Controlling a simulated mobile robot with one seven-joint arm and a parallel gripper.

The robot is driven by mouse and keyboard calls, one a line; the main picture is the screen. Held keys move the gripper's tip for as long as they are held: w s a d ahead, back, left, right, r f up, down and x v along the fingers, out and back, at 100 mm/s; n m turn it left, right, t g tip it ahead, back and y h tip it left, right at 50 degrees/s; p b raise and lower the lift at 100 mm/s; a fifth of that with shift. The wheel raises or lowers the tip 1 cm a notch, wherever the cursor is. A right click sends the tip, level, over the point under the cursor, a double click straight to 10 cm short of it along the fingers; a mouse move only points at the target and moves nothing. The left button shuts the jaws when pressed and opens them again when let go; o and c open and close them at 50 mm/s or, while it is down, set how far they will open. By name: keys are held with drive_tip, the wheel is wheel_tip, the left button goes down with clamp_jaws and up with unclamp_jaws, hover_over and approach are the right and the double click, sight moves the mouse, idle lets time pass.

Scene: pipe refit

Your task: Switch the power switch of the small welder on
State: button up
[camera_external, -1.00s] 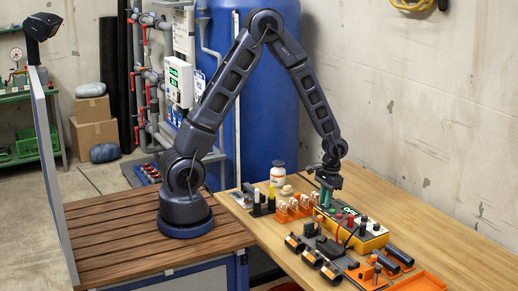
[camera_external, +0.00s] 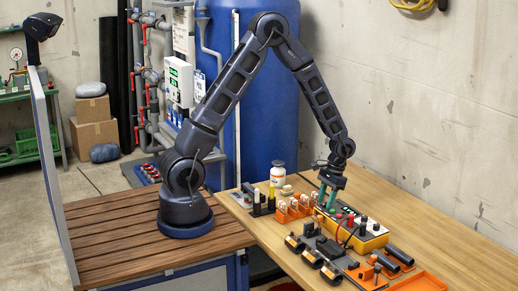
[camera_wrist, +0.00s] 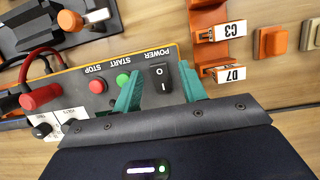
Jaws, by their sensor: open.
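The small welder (camera_external: 372,241) is a yellow and dark box on the wooden table, below my gripper in the external view. In the wrist view its grey panel (camera_wrist: 104,68) carries labels STOP, START and POWER. The power switch (camera_wrist: 160,77) is a black rocker marked O and I, under the POWER label. The green START button (camera_wrist: 123,79) and red STOP button (camera_wrist: 97,86) sit beside it. My gripper (camera_wrist: 160,84) is open, its two green fingers on either side of the rocker, and it also shows in the external view (camera_external: 327,197). I cannot tell whether the fingers touch the panel.
Orange holders with tags C3 (camera_wrist: 222,33) and D7 (camera_wrist: 231,74) stand close beside the panel. A red plug (camera_wrist: 41,96) with cables is on the other side. Black cylinders (camera_external: 400,255) lie in front of the welder.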

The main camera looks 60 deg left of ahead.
drive_tip(key=shift+r, duration=0.1)
drive_tip(key=v, duration=1)
drive_tip(key=shift+r, duration=0.3)
drive_tip(key=shift+w, duration=0.1)
drive_tip(key=s+a+r+t, duration=0.2)
drive_tip(key=s+a+r, duration=0.3)
drive_tip(key=r, duration=0.4)
drive_tip(key=s+a+r+t, duration=0.2)
drive_tip(key=s+a+r, duration=0.1)
drive_tip(key=s+r, duration=0.5)
drive_tip(key=s+a+r+t, duration=0.2)
drive_tip(key=s+r, duration=0.2)
drive_tip(key=s, duration=0.4)
drive_tip(key=s+a+r+t, duration=0.2)
drive_tip(key=s+a+r, duration=0.1)
drive_tip(key=s, duration=0.5)
drive_tip(key=shift+s+r, duration=0.25)
drive_tip(key=shift+r, duration=0.1)
